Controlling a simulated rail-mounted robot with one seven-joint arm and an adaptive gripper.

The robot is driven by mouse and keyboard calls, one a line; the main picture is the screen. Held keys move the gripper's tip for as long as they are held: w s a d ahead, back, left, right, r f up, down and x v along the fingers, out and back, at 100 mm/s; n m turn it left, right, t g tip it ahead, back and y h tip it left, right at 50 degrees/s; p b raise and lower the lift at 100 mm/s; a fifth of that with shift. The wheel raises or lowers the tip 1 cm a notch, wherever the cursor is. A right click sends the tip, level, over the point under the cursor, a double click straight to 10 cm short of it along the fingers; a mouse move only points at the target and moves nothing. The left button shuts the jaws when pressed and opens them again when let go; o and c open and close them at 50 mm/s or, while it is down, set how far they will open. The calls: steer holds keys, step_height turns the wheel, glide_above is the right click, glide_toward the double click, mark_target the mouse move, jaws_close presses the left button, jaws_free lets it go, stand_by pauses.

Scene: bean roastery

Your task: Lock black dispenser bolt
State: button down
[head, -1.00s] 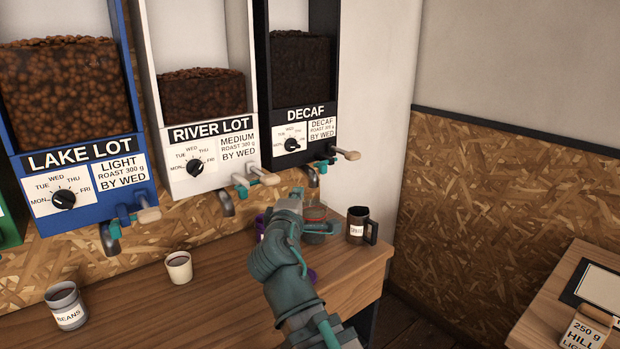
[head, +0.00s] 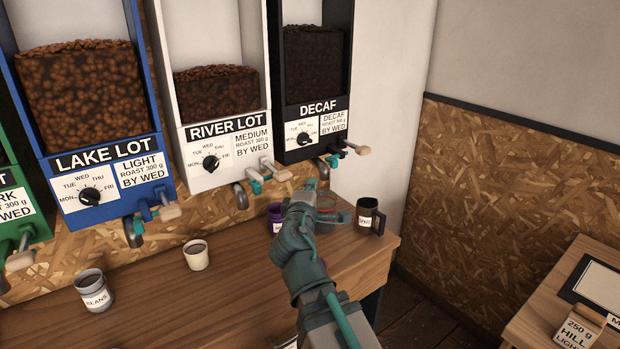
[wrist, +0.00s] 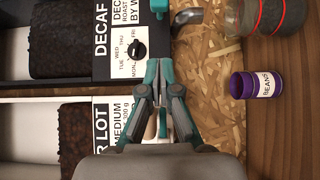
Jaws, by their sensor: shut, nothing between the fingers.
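The black DECAF dispenser (head: 311,88) hangs on the wall, rightmost of the row. Its bolt, with a pale wooden handle (head: 357,149) and teal fitting (head: 331,160), sticks out to the right at its lower edge. A grey spout (head: 323,169) is beside it. My gripper (head: 308,187) is below and in front of this dispenser, shut and empty, apart from the bolt. In the wrist view my gripper (wrist: 159,63) points toward the dispenser's dial (wrist: 137,50). A teal piece of the bolt fitting (wrist: 160,5) shows at the top edge; the handle is out of that view.
The white RIVER LOT dispenser (head: 222,135) and its bolt handle (head: 283,175) are close left of my gripper. Below, the counter (head: 235,275) holds a purple cup (head: 274,213), a dark mug (head: 368,217), a glass jar (wrist: 257,13) and a cream cup (head: 196,255).

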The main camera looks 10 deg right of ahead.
steer(key=w+d+p, duration=0.2)
steer(key=w+d, duration=0.4)
steer(key=w, duration=0.2)
steer(key=shift+w, duration=0.25)
steer(key=shift+a, duration=0.1)
